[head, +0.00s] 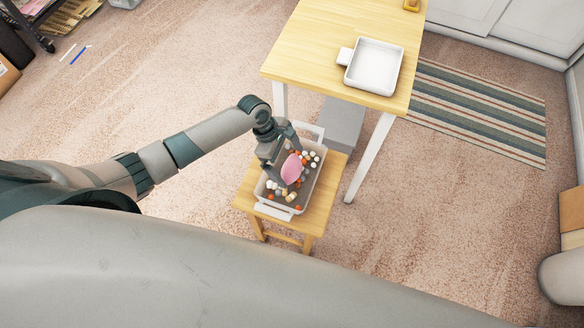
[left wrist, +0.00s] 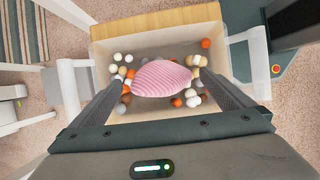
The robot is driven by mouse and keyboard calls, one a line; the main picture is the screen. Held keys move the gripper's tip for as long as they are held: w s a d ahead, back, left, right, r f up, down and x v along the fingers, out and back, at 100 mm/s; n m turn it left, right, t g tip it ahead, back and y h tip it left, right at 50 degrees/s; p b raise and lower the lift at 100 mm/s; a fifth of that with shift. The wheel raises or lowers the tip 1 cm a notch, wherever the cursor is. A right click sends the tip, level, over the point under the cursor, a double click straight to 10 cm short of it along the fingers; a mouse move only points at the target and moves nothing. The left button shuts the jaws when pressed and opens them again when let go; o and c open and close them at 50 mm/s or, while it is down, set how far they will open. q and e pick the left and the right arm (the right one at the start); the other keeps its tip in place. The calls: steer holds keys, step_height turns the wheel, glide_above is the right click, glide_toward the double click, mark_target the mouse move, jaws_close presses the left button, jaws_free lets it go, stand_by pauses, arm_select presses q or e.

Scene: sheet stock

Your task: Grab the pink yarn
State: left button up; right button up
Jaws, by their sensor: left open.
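The pink yarn (head: 291,169) is a ribbed pink ball in a pale bin (head: 318,165) on a small wooden stool (head: 325,182). In the left wrist view the yarn (left wrist: 161,78) lies between the two fingers, over the bin (left wrist: 135,45). My left gripper (head: 289,162) points down over the bin with its fingers apart, and in the left wrist view it (left wrist: 165,90) is open. I cannot tell whether either finger touches the yarn. My right gripper is not in view.
Several small white, orange, brown and grey balls (left wrist: 186,97) lie around the yarn in the bin. A wooden table (head: 315,45) with a white tray (head: 375,67) stands behind. A grey box (head: 343,122) is under the table. A striped rug (head: 480,110) lies at right.

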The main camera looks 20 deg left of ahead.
mark_target(290, 165)
arm_select(q)
steer(key=shift+x, duration=1.65)
steer(key=shift+c, duration=0.6)
steer(key=c, duration=0.8)
